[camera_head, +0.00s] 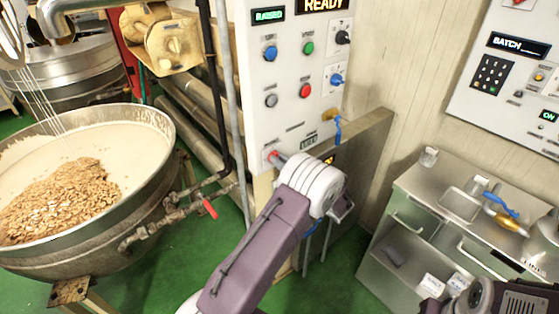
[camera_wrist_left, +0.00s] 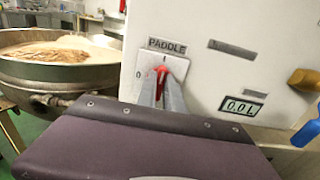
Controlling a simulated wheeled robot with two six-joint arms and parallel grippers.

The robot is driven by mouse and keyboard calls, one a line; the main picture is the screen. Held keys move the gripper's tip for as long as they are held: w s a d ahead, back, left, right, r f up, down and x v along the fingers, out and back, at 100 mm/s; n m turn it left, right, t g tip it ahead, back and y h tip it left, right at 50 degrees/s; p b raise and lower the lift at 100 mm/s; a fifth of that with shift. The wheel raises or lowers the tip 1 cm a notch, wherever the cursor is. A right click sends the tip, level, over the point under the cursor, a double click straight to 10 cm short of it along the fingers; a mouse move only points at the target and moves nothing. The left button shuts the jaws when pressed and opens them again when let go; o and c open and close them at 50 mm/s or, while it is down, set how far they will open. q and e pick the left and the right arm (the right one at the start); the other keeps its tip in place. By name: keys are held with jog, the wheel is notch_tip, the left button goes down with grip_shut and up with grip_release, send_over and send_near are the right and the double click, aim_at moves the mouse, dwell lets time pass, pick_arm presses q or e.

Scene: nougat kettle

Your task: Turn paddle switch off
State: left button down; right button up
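The paddle switch (camera_wrist_left: 164,68) is a red knob on a white plate marked PADDLE, with a 0 at left and an I at top, seen in the left wrist view. My left gripper (camera_wrist_left: 162,88) has one grey finger on each side of the knob, and red fills the narrow gap between them. The knob sits near the I mark; its exact angle is partly hidden by the fingers. In the head view, my left gripper (camera_head: 277,158) reaches the lower left of the white control panel (camera_head: 290,75). My right gripper is not visible; only part of that arm shows at bottom right.
A big kettle (camera_head: 150,215) with nut mix stands at left, with pipes and a red-handled valve (camera_head: 210,208) beside the panel. A blue-handled valve (camera_head: 337,128) is right of the gripper. A steel cart (camera_head: 410,190) stands at right.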

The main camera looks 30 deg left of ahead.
pick_arm(q)
jog(key=shift+s+a+f+n+b, duration=0.1)
jog(key=shift+n+b, duration=2.95)
jog(key=shift+b, duration=1.25)
jog(key=shift+s+d+f+n+b, duration=0.1)
jog(key=shift+f+n+b, duration=0.05)
jog(key=shift+n+b, duration=3.5)
jog(key=shift+s+a+f+n+b, duration=0.1)
jog(key=shift+n+b, duration=2.3)
jog(key=shift+b, duration=2.55)
jog(key=c, duration=1.5)
grip_release()
jog(key=shift+o, duration=0.2)
jog(key=shift+r, duration=0.1)
